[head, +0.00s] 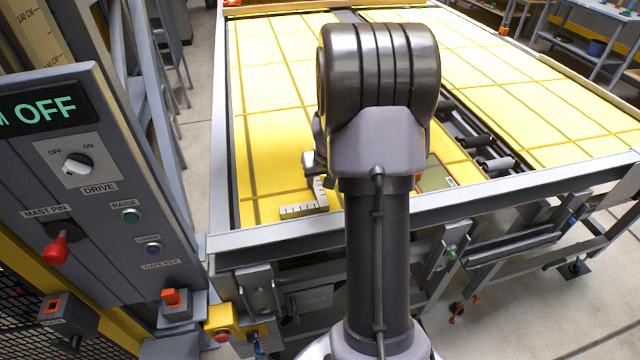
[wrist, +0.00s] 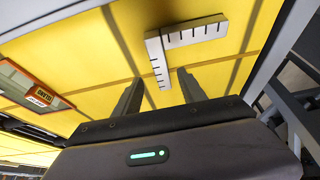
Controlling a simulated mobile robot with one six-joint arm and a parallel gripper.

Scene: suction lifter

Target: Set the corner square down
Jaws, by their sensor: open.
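The corner square (head: 300,211) is a pale L-shaped piece with dark ruler marks. It lies on the yellow gridded table top (head: 270,130) near the front left corner, partly hidden by my arm in the head view. In the wrist view the corner square (wrist: 197,34) lies flat on the yellow surface, with one leg pointing toward my gripper (wrist: 160,77). My gripper is open, and the end of that leg shows between its two dark fingertips. I see no finger clearly touching it. In the head view my arm hides most of the gripper.
An orange-edged panel (wrist: 35,88) lies left of my gripper in the wrist view. A grey frame rail (head: 500,190) borders the table front. Rollers (head: 490,160) run in a gap right of my arm. A control cabinet (head: 90,190) stands at left. The yellow surface beyond is clear.

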